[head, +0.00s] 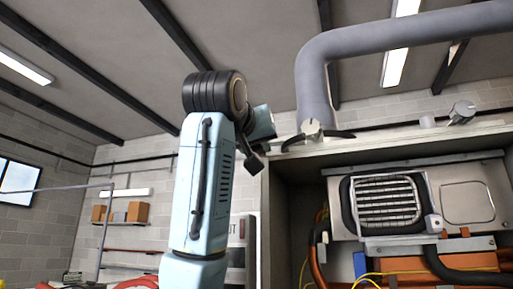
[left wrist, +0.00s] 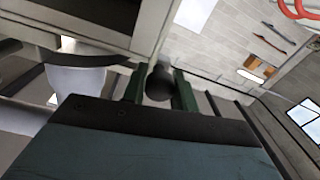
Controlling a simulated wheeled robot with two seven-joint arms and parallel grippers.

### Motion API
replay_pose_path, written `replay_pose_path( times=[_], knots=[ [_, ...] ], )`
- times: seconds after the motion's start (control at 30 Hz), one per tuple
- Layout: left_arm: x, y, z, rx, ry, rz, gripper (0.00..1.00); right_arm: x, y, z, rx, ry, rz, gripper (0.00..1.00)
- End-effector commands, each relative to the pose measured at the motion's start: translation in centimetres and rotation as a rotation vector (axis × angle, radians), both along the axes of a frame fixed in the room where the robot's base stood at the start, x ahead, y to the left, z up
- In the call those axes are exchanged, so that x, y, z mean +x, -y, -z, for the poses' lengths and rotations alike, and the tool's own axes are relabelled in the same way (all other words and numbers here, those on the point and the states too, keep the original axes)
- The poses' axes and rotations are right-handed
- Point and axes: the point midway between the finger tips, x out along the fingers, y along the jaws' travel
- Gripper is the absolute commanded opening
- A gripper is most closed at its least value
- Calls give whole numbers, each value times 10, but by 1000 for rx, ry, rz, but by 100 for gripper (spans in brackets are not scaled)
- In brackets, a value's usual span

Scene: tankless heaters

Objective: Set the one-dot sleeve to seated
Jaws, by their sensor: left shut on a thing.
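My left gripper (head: 257,157) is raised at the upper left corner of the open heater cabinet (head: 265,222), in the head view. In the left wrist view its two green fingers (left wrist: 158,90) are shut on a dark round-ended piece (left wrist: 158,80). A dark bar runs from near this piece toward the pale pipe (left wrist: 75,82); whether they join is unclear. In the head view a grey fitting with black arms (head: 312,130) sits on the cabinet top below the large grey pipe (head: 316,85). No dot marks are readable, so I cannot tell which part is the one-dot sleeve. My right gripper is out of view.
Another grey fitting (head: 462,112) and a short pale stub (head: 428,122) stand farther right on the cabinet top. The cabinet holds a grilled unit (head: 387,202), hoses and yellow wires. A wall shelf with brown boxes (head: 137,212) is at the left.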

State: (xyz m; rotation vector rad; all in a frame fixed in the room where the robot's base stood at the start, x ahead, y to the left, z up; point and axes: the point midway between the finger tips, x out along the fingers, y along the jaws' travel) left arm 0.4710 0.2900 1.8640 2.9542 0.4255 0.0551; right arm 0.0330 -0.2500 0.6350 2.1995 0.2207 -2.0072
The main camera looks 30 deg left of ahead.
Motion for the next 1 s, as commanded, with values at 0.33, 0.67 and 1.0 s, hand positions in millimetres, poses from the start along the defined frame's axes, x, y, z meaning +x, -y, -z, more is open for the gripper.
replay_pose_path(
  times=[0.33, 0.67, 1.0],
  knots=[
    [3, 1, 6, -2, -24, 1, 45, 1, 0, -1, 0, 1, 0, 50],
    [1, 1, 4, -1, -17, 1, 50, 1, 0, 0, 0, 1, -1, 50],
    [-52, 17, 6, 0, -12, 3, 50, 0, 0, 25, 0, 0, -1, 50]
  ],
)
